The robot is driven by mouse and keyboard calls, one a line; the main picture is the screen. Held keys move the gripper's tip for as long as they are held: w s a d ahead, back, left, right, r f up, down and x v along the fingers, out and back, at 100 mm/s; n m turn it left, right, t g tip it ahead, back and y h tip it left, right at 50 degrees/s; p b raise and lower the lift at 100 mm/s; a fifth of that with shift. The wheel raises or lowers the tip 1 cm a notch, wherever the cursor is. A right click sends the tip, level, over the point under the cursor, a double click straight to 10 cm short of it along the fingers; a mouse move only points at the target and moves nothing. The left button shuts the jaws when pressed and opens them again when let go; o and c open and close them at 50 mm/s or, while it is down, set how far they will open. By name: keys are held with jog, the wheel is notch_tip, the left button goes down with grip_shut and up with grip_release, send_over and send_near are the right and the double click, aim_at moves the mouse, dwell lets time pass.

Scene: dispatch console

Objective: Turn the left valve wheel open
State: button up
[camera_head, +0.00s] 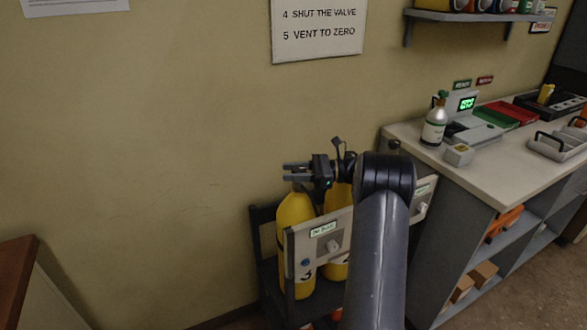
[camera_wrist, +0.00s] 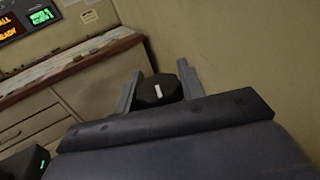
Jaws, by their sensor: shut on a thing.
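Two yellow gas cylinders stand side by side in a dark rack; the left cylinder (camera_head: 295,222) shows clearly, and the right cylinder (camera_head: 337,197) is partly hidden behind my arm and a front panel. My gripper (camera_head: 294,173) is at the top of the left cylinder, its fingers pointing left in the head view. In the wrist view my gripper (camera_wrist: 157,88) is shut on the left valve wheel (camera_wrist: 157,91), a dark, many-sided wheel with a white mark, one finger on each side. The left cylinder's valve is mostly hidden by the gripper in the head view.
A pale panel (camera_head: 318,245) with a label and a switch fronts the rack. A counter (camera_head: 410,136) to the right bears a bottle (camera_head: 434,124) and a scale-like device. A brown-topped cabinet (camera_head: 16,262) is at the far left.

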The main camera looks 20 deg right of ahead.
aim_at(293, 169)
dwell(0.3)
jog(key=o, duration=1)
notch_tip(293, 169, up, 10)
jog(key=shift+p, duration=0.3)
